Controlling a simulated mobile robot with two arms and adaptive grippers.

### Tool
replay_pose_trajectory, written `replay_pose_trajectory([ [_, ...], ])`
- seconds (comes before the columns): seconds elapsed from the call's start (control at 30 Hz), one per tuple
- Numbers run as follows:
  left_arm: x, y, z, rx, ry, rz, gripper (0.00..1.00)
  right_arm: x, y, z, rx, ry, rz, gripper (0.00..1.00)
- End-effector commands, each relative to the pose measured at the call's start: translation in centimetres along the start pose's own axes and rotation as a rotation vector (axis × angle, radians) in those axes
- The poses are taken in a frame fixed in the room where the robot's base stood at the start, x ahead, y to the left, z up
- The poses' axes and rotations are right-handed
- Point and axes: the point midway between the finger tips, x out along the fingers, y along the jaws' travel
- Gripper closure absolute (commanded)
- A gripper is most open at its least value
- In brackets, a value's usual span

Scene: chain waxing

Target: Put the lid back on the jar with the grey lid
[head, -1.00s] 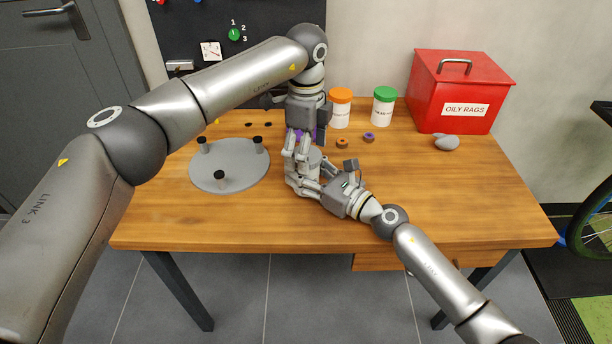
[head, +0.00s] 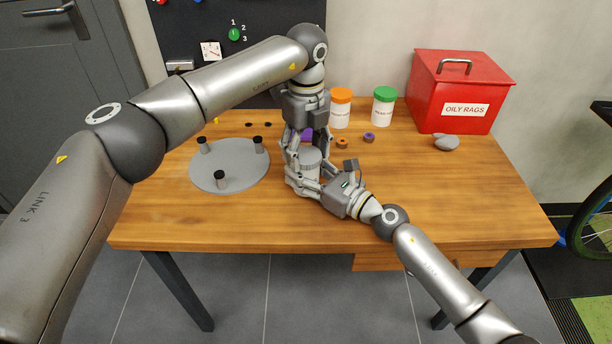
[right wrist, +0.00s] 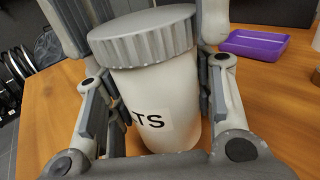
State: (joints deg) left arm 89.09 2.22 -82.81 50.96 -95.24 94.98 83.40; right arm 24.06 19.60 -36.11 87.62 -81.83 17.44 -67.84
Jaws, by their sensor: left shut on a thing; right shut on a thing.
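The white jar (head: 307,172) stands near the middle of the table, partly hidden by my grippers in the head view. In the right wrist view the jar (right wrist: 165,95) is upright, with a label ending in "TS". The ribbed grey lid (right wrist: 145,38) sits on its mouth; the lid also shows in the head view (head: 311,157). My left gripper (head: 306,150) reaches down from above and is shut on the lid, a finger on each side. My right gripper (head: 303,182) is shut around the jar's body from the front right. The threads are hidden.
An orange-lidded jar (head: 340,112) and a green-lidded jar (head: 383,110) stand behind. A purple tray (right wrist: 255,43) lies behind the grey-lidded jar. A round grey stand with posts (head: 235,172) is left. A red rag box (head: 462,90) is back right. The table's right front is clear.

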Motion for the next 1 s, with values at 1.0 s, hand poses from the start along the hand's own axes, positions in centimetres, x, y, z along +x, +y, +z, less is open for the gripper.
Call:
replay_pose_trajectory([
  [1.0,0.08,-0.04,0.0,1.704,-0.001,0.0,0.71,0.01,0.06,-0.03,0.0,0.001,0.001,1.0],
])
